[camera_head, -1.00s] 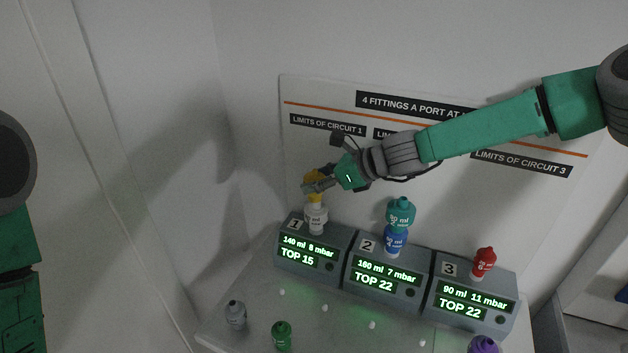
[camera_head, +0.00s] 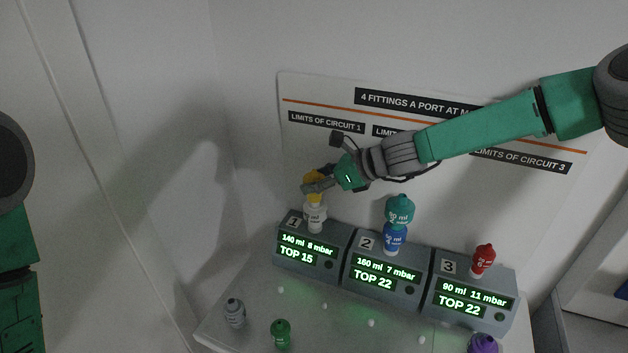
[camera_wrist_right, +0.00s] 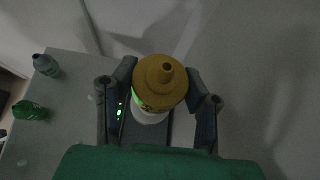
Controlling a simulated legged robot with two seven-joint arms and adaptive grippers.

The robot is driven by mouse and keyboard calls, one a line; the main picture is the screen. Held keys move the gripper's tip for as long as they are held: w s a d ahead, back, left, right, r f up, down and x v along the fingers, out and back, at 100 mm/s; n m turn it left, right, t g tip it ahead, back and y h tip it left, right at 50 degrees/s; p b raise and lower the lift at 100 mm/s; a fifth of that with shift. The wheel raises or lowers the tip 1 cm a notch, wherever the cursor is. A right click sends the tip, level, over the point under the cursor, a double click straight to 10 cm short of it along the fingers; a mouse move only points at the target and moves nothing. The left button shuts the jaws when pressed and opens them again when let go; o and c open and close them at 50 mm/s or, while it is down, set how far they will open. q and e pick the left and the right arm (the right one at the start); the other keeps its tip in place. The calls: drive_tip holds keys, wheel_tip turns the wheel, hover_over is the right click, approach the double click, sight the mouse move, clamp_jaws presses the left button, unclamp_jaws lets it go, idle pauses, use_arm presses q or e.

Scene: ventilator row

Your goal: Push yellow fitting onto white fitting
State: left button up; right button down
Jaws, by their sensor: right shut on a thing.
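The white fitting (camera_head: 314,219) stands upright on the port of box 1 in the head view. The yellow fitting (camera_head: 315,178) is right above it, in line with it. My right gripper (camera_head: 318,186) is shut on the yellow fitting from the right side. In the right wrist view the yellow fitting (camera_wrist_right: 160,82) sits between the two fingers, with the white fitting (camera_wrist_right: 149,116) partly hidden below it. I cannot tell how fully the two are seated. Of my left arm, only links show at the left edge; its gripper is out of view.
Box 2 (camera_head: 385,284) carries a teal fitting (camera_head: 399,210) on a blue one (camera_head: 395,239). Box 3 (camera_head: 468,305) carries a red fitting (camera_head: 483,260). Grey (camera_head: 235,312), green (camera_head: 281,334) and purple (camera_head: 483,344) fittings stand on the table. A limits poster (camera_head: 330,100) hangs behind.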

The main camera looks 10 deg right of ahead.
drive_tip(key=shift+a+f+b, duration=0.1)
drive_tip(key=shift+f+b, duration=0.3)
drive_tip(key=shift+f, duration=0.15)
drive_tip(key=shift+f, duration=0.3)
drive_tip(key=shift+s+f+b, duration=0.2)
drive_tip(key=shift+f+b, duration=0.1)
idle(0.5)
drive_tip(key=c, duration=0.8)
unclamp_jaws()
drive_tip(key=shift+c, duration=0.2)
drive_tip(key=shift+w+a, duration=0.2)
